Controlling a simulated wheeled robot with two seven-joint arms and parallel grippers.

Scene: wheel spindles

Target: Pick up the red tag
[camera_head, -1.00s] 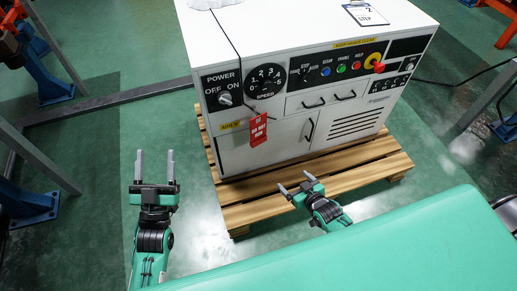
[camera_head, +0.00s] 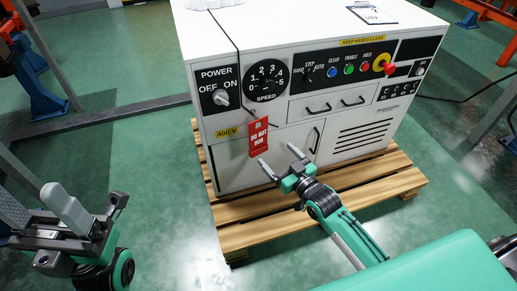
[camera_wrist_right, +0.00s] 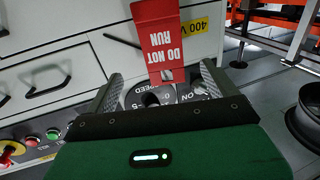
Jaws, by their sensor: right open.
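The red tag (camera_head: 259,137), lettered "DO NOT RUN", hangs from a dark cord on the front of the white machine cabinet (camera_head: 235,165). My right gripper (camera_head: 279,160) is open and empty, just below and to the right of the tag in the head view. In the right wrist view the tag (camera_wrist_right: 158,40) appears upside down, its near end between the open fingers (camera_wrist_right: 160,82); I see no finger touching it. My left gripper (camera_head: 42,205) is at the lower left, fingers apart, with nothing between them.
The cabinet stands on a wooden pallet (camera_head: 235,238). Its front has a power knob (camera_head: 221,98), a speed dial (camera_head: 267,81), coloured buttons, an emergency button (camera_head: 389,69) and drawer handles close to the tag. A clipboard (camera_head: 371,14) lies on top.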

